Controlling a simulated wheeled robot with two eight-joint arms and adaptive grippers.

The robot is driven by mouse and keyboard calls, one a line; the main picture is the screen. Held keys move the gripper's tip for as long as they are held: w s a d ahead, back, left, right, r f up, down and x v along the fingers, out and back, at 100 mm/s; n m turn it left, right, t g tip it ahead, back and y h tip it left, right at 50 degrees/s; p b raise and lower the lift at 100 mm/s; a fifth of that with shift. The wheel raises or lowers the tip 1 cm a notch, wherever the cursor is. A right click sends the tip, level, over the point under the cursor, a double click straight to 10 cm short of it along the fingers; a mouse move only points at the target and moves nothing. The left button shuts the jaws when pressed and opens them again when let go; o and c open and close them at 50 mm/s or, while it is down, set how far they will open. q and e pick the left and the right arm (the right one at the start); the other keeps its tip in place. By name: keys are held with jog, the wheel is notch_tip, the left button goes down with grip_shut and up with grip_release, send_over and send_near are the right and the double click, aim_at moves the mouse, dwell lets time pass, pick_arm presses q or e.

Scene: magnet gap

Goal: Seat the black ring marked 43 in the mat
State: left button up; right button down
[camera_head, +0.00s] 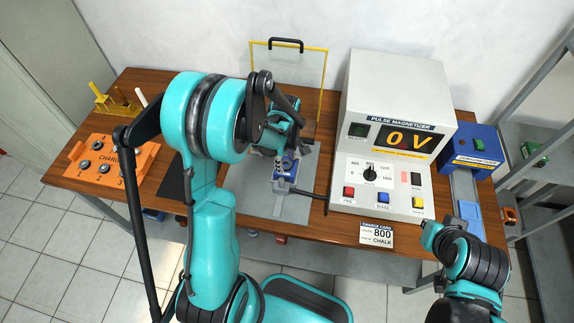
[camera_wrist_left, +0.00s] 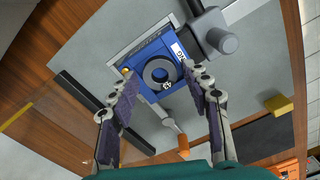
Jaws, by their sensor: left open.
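In the left wrist view, the dark ring marked 43 (camera_wrist_left: 149,77) lies flat in a square blue fixture (camera_wrist_left: 137,60). My left gripper (camera_wrist_left: 162,98) is open, with its two padded fingers apart on either side of the fixture's near end; nothing is held between them. In the head view the left gripper (camera_head: 284,164) is over the blue fixture on the grey plate, and the ring is hidden there. A dark flat mat (camera_head: 172,182) lies left of the plate, partly hidden by my arm; it also shows in the left wrist view (camera_wrist_left: 255,138). Its recesses cannot be made out.
The pulse magnetizer (camera_head: 392,125) reads 0 V and stands right of the fixture. A clear yellow-edged screen (camera_head: 312,80) stands behind it. A clamp handle (camera_wrist_left: 222,42) sits beside the fixture.

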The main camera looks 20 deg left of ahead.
pick_arm(q)
jog(key=c, duration=0.9)
jog(key=shift+r, duration=0.15)
jog(key=shift+r+p, duration=1.75)
jog(key=shift+r, duration=0.7)
jog(key=shift+f, duration=0.1)
